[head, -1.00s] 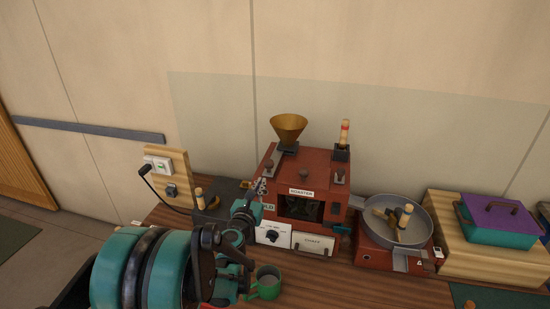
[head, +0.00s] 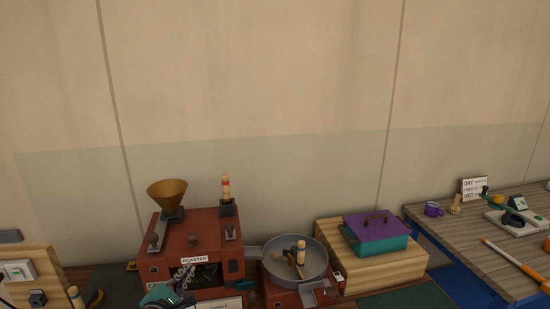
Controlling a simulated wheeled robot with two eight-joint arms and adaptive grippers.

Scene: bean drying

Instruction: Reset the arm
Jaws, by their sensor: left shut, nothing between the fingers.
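My left gripper (head: 186,272) shows at the bottom edge, with teal and dark grey parts. Its fingers are shut and empty, in front of the red roaster (head: 200,229). Most of my left arm is below the picture. I cannot tell whether the fingertips touch the roaster. My right gripper is out of view.
A brass funnel (head: 167,193) tops the roaster. To its right stand a grey round pan (head: 312,256) and a teal box with a purple lid (head: 375,232) on a wooden block (head: 335,240). A second table (head: 470,240) at the right holds a purple mug (head: 433,209).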

